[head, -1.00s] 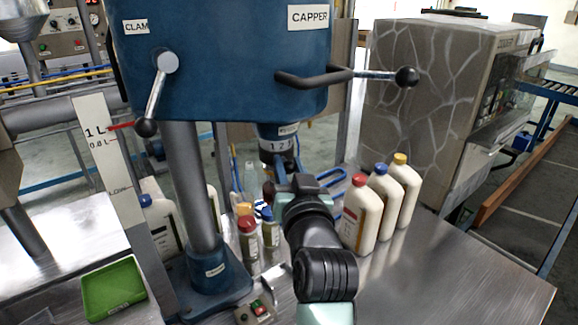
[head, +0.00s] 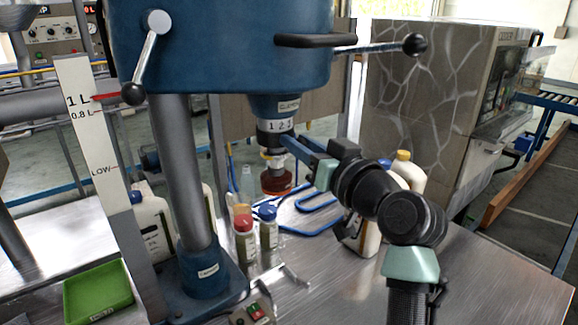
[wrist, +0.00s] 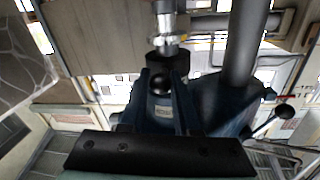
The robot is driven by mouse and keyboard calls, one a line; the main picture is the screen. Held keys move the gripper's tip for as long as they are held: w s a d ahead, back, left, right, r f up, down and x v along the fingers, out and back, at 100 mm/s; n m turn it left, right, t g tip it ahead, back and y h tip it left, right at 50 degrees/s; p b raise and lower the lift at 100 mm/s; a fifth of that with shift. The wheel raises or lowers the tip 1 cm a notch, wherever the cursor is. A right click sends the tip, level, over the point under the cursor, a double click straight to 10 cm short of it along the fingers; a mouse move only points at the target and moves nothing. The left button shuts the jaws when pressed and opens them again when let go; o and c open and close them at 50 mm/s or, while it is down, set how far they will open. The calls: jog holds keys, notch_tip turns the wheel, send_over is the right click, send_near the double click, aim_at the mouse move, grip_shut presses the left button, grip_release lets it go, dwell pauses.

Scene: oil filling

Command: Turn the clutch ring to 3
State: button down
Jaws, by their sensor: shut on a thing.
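The clutch ring (head: 275,137) is a dark collar low on the blue capper head's spindle, under a white band marked with numbers (head: 275,125). I read 1 and 2 there; a further digit at the right is unclear. My gripper (head: 292,143) reaches in from the right, its blue fingers shut at the ring's right side. In the wrist view, the fingers run up from the black palm toward the dark ring (wrist: 168,58), with a round black knob between them. Their exact contact is partly hidden. A reddish-brown chuck or cap (head: 276,181) hangs below.
Larger bottles (head: 408,172) are behind my arm. A green tray (head: 98,292) lies at front left. The right tabletop is clear.

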jog(key=shift+w+d+n+g+y+b, duration=0.25)
jog(key=shift+n+g+y+b, duration=0.15)
jog(key=shift+n+y+b, duration=0.25)
jog(key=shift+w+d+n+g+y+b, duration=0.15)
jog(key=shift+d+n+g+y+b, duration=0.2)
jog(key=shift+y, duration=0.4)
jog(key=shift+a, duration=0.1)
jog(key=c, duration=0.6)
grip_release()
jog(key=shift+c, duration=0.2)
jog(key=b+v, duration=0.1)
jog(key=v, duration=1.2)
jog(key=shift+b, duration=0.35)
jog(key=shift+w+r, duration=0.1)
jog(key=shift+w, duration=0.05)
